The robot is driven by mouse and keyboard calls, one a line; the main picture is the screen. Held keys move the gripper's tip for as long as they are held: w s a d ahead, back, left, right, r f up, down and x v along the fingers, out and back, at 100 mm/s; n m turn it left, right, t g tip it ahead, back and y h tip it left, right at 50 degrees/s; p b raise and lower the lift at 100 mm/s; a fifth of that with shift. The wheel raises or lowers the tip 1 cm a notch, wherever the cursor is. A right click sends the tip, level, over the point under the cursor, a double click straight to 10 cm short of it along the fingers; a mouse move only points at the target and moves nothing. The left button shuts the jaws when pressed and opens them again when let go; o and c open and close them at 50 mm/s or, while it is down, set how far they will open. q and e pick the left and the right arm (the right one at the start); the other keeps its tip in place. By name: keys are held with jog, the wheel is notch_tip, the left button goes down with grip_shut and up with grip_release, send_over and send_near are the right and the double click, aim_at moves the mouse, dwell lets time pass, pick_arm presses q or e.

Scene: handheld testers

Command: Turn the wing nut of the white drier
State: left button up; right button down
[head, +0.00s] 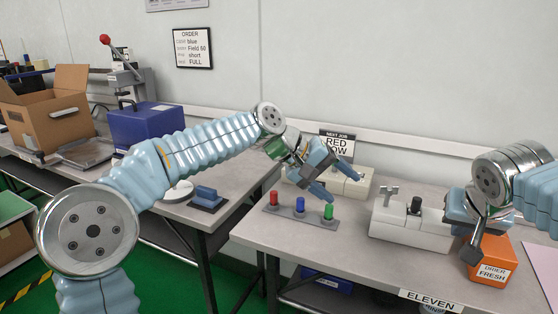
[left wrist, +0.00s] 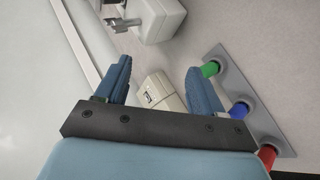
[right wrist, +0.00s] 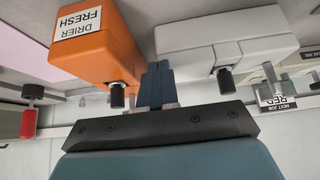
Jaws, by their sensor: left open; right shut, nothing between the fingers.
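A white drier-like box (head: 410,228) stands on the right-hand table, with a metal T-shaped wing nut (head: 391,191) and a black knob (head: 416,205) on top. Part of the box shows at the top of the left wrist view (left wrist: 160,15), and it also shows in the right wrist view (right wrist: 228,42). My left gripper (head: 338,178) is open and empty, above the table left of the white box. In its wrist view a cream box (left wrist: 158,92) shows between the fingers. My right gripper (head: 472,258) is shut and empty, by the white box's right end and the orange drier.
The orange drier (head: 492,266), labelled DRIER FRESH, stands close to the white box's right. A grey strip (head: 283,218) with red, blue and green knobs lies left of it. The table's front edge is mostly clear.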

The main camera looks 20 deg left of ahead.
pick_arm(q)
jog(key=s+a+m+t+y, duration=0.1)
jog(key=a+y, duration=0.3)
jog(key=a, duration=0.9)
jog(key=s+a+r+t+y, duration=0.1)
jog(key=s+a+t+y, duration=0.2)
jog(key=a, duration=1)
jog(key=shift+a+m+y, duration=0.15)
jog(key=shift+m+y, duration=0.25)
jog(key=shift+y, duration=0.5)
jog(key=shift+r, duration=0.1)
